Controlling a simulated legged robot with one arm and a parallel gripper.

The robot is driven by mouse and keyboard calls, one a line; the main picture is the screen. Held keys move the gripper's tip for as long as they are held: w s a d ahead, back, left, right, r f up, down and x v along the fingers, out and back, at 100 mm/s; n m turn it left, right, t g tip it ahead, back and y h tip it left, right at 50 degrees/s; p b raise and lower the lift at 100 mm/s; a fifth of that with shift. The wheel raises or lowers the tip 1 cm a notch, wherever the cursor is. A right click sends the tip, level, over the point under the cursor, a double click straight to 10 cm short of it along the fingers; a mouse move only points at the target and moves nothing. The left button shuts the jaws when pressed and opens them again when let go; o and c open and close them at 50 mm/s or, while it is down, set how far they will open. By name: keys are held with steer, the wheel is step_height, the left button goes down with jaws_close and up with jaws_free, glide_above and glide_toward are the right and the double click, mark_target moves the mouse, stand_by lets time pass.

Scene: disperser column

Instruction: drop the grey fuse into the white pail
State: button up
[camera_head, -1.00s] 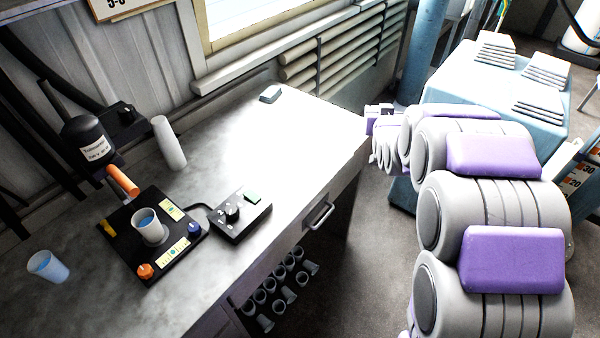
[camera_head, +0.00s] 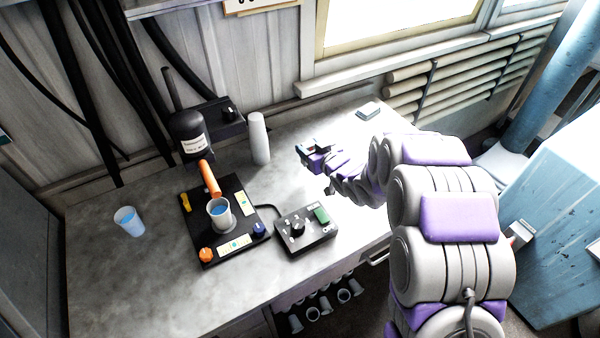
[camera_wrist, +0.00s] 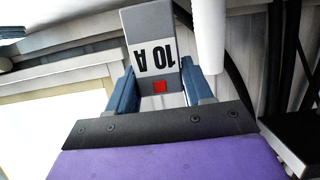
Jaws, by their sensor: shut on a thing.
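The grey fuse (camera_wrist: 150,20), a block with a white "10 A" label and a small red square, is held between the two blue fingers of my gripper (camera_wrist: 158,90) in the wrist view. The label appears upside down. In the head view my gripper (camera_head: 308,152) is over the worktop, right of the tall white cylinder; the fuse is too small there to make out clearly. I cannot identify a white pail in the views now.
The worktop (camera_head: 120,290) holds a pale blue cup (camera_head: 129,221), a black plate (camera_head: 190,222) with a cup of blue liquid (camera_head: 220,213), a control box (camera_head: 306,230) and the tall white cylinder (camera_head: 259,138). A light blue block (camera_head: 560,220) stands at right.

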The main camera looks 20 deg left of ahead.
step_height(320, 180, down, 3)
steer(key=shift+a+f+b, duration=0.15)
steer(key=shift+b, duration=0.2)
steer(key=f, duration=0.2)
steer(key=f+b, duration=0.1)
steer(key=f, duration=0.1)
steer(key=shift+d, duration=0.25)
steer(key=shift+r, duration=0.1)
steer(key=o, duration=1.1)
steer(key=shift+a, duration=0.1)
steer(key=shift+c, duration=0.2)
steer(key=shift+s+d+r, duration=0.15)
steer(key=shift+d, duration=0.15)
steer(key=p+v, duration=0.3)
steer(key=v, duration=0.8)
steer(key=shift+s, duration=0.15)
